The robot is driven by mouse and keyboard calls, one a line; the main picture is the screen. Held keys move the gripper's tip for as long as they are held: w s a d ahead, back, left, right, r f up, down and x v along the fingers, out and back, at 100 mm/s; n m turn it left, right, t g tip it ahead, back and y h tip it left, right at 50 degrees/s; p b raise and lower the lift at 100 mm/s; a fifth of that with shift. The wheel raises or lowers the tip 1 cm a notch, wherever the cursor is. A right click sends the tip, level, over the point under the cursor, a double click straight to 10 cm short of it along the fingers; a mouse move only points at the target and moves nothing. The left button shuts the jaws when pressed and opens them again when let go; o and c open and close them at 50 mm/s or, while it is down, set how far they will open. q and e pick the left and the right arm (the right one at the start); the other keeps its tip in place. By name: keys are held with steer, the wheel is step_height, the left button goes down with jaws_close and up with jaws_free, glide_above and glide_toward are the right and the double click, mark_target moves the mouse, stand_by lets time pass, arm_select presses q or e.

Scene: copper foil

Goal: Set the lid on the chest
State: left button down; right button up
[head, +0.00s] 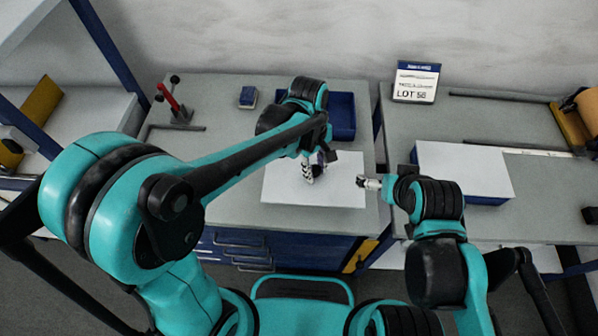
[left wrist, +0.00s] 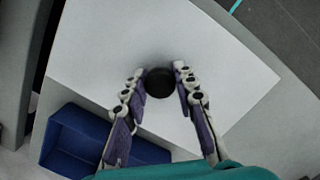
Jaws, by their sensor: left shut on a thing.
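A flat white panel, apparently the lid (head: 285,187), is over the middle counter; it also shows in the left wrist view (left wrist: 100,55). A round black knob (left wrist: 159,82) stands at its middle. My left gripper (head: 310,172) is shut on this knob, one finger on either side in the left wrist view (left wrist: 159,78). I cannot tell whether the lid rests on the counter or hangs just above it. My right gripper (head: 365,182) is by the lid's right edge, its jaws too small to judge. A blue box with a white top, possibly the chest (head: 488,201), stands on the right counter.
An open blue bin (head: 343,113) stands behind the lid; it shows in the left wrist view (left wrist: 80,140). A LOT 56 sign (head: 416,82) stands behind the right counter's box. A gap separates the counters.

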mark_target(300, 168)
arm_select(q)
steer(key=a+f, duration=0.1)
steer(key=w+a+f, duration=0.1)
steer(key=w+a+f+b, duration=0.1)
steer(key=a, duration=0.1)
steer(key=shift+f+b, duration=0.9)
steer(key=shift+f, duration=1)
steer(key=shift+f, duration=0.1)
steer(key=c, duration=1.2)
jaws_free()
